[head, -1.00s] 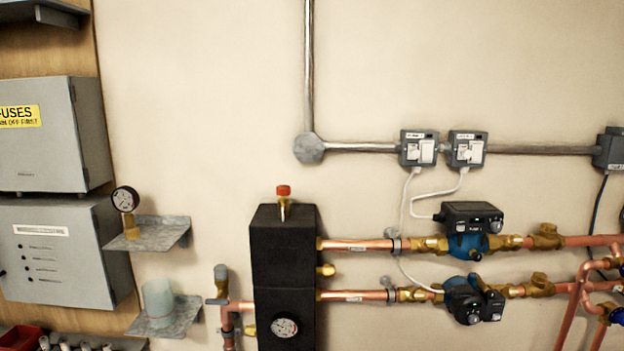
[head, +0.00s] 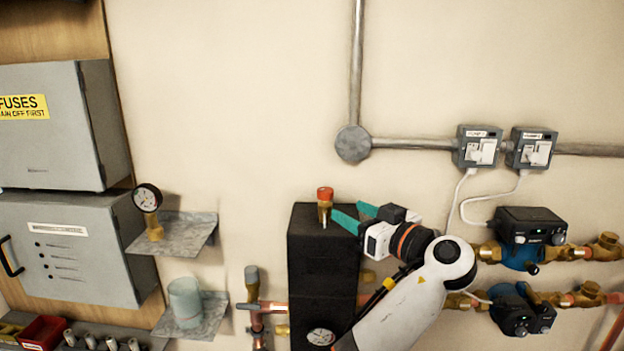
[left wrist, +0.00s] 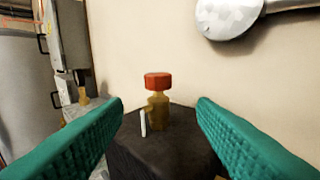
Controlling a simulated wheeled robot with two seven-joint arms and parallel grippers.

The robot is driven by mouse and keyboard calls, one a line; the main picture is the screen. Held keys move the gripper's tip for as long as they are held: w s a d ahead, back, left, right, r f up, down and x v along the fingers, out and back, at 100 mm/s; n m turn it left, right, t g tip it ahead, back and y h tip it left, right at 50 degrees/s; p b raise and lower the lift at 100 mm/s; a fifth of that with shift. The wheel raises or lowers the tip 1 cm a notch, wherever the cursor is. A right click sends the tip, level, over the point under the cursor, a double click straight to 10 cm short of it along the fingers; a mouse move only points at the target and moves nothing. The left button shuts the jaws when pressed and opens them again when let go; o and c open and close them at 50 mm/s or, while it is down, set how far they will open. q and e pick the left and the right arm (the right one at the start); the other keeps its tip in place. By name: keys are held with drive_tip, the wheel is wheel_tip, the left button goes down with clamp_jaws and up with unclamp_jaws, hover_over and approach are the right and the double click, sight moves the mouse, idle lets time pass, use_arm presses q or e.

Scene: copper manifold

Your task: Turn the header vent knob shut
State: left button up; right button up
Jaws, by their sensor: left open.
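The header vent is a small brass fitting (left wrist: 158,112) with a red knob (head: 325,194) on top. It stands upright on top of the black header block (head: 311,262). In the left wrist view the red knob (left wrist: 158,81) is ahead, in the middle between the fingers. My left gripper (head: 352,214) is open, its teal fingers pointing left toward the vent. In the left wrist view the left gripper's fingers (left wrist: 158,125) are spread wide to either side, with nothing held between them. My right gripper is not in view.
A grey conduit (head: 400,143) with a round box (head: 353,144) runs on the wall above. Two switch boxes (head: 480,148) and pumps (head: 528,238) are at right. A shelf (head: 185,235) with a gauge (head: 147,198) stands left.

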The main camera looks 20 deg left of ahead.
sight(319, 190)
use_arm(q)
drive_tip(key=a+p, duration=0.1)
drive_tip(key=w+a+r+p, duration=0.2)
drive_tip(key=shift+w+a+p, duration=0.1)
drive_tip(key=shift+a+p, duration=0.25)
drive_tip(key=p+x, duration=0.1)
drive_tip(key=x, duration=0.2)
drive_tip(key=p+x, duration=0.1)
drive_tip(key=x, duration=0.1)
drive_tip(key=shift+w+a+f+p, duration=0.2)
drive_tip(key=shift+a+p, duration=0.1)
drive_tip(key=shift+a, duration=0.05)
drive_tip(key=shift+w+a+f, duration=0.1)
drive_tip(key=shift+w+a, duration=0.05)
drive_tip(key=shift+a, duration=0.05)
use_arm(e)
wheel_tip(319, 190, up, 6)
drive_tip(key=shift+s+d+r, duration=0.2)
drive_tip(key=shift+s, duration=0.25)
use_arm(q)
drive_tip(key=shift+f, duration=0.1)
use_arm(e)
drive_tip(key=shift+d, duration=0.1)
use_arm(q)
drive_tip(key=c, duration=1)
drive_tip(key=shift+o, duration=0.2)
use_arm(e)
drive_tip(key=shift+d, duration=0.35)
